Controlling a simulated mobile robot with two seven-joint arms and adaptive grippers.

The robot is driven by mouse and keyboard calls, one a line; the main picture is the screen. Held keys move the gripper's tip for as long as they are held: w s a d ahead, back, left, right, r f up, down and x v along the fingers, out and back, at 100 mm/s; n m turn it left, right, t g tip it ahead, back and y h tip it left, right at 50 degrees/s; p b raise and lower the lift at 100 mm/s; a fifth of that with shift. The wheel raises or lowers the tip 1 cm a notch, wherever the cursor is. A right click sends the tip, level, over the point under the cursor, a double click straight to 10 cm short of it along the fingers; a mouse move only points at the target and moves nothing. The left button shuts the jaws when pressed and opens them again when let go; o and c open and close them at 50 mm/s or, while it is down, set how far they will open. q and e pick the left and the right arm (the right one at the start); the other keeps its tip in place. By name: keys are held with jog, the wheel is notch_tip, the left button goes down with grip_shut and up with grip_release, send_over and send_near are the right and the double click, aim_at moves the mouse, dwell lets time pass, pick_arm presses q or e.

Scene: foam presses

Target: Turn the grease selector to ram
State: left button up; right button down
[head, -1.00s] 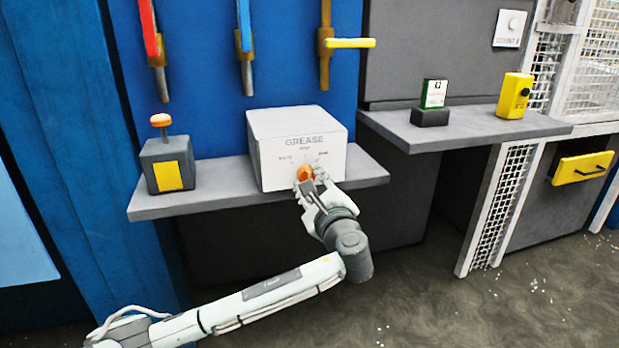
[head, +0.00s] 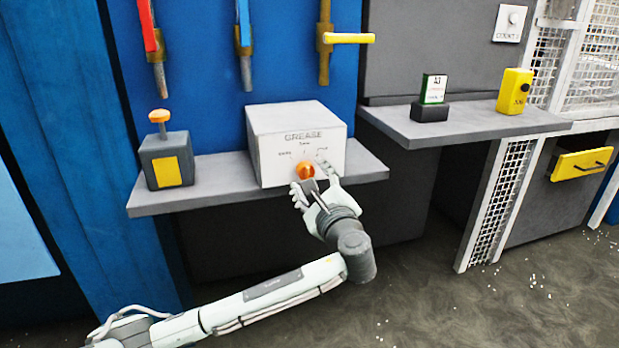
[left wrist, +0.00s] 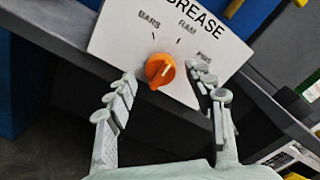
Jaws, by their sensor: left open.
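The grease selector is an orange round knob (head: 305,170) on the front of a white box (head: 271,163) marked GREASE. In the left wrist view the knob (left wrist: 160,70) is clear, with BARS, RAM and a third, partly covered label around it. My left gripper (head: 311,182) is open just in front of the box. In the left wrist view its fingers (left wrist: 164,88) are spread to both sides of the knob, not closed on it. My right gripper is out of view.
The box stands on a grey shelf (head: 220,193). A grey box with an orange button (head: 166,160) is at the left. Coloured levers (head: 349,38) hang above. A second shelf (head: 470,132) at the right bears a green-and-white item (head: 434,89) and a yellow box (head: 515,91).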

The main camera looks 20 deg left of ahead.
pick_arm(q)
jog(key=v, duration=1.1)
jog(key=shift+d+f, duration=0.1)
